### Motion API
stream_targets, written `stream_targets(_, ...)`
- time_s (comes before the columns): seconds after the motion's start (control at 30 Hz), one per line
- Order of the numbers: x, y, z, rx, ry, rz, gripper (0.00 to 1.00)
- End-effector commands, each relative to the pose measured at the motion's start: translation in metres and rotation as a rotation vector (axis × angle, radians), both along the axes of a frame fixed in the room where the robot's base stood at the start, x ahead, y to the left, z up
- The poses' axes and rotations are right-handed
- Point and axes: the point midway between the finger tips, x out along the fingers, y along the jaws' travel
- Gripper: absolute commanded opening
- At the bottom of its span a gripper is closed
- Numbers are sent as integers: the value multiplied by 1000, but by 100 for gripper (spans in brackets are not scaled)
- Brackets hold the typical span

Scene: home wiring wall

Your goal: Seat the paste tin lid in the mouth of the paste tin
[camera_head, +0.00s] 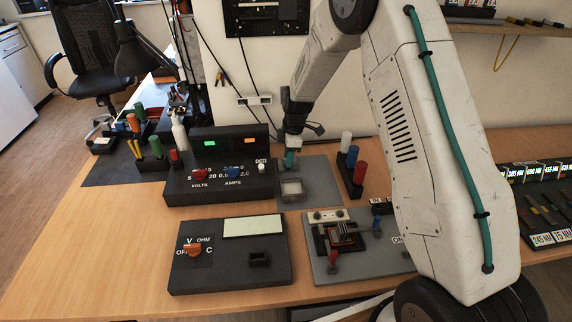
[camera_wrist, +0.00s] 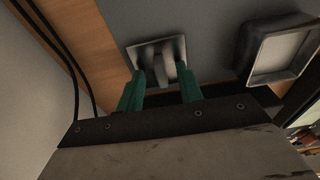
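The paste tin (camera_head: 291,190) is a small square open box with a pale rim, on a grey mat on the bench. It also shows at the upper right of the wrist view (camera_wrist: 248,73). The paste tin lid (camera_wrist: 136,55), a grey square plate with a raised grip, lies beside the tin in the wrist view. My gripper (camera_wrist: 161,74) points down over the lid, its two green fingers apart on either side of the grip, with a gap seeming to show. In the head view my gripper (camera_head: 289,160) is just behind the tin and hides the lid.
A black meter box with red and blue knobs (camera_head: 220,184) stands left of the tin. A black rack with white, blue and red cylinders (camera_head: 352,178) stands to the right. A multimeter (camera_head: 230,262) and a grey fixture board (camera_head: 325,265) lie in front.

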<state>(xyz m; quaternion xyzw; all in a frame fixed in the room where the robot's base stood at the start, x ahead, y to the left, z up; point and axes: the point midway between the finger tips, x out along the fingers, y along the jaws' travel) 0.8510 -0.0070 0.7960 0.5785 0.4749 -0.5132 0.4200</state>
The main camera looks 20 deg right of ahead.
Motion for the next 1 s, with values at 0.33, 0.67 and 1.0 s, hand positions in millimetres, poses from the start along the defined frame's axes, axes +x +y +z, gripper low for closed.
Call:
stream_targets(0.33, 0, 1, -1, 0, -1, 1, 0)
stream_targets(0.67, 1, 1, 0, 0, -2, 1, 0)
stream_targets(1.0, 1, 1, 55, 0, -6, 1, 0)
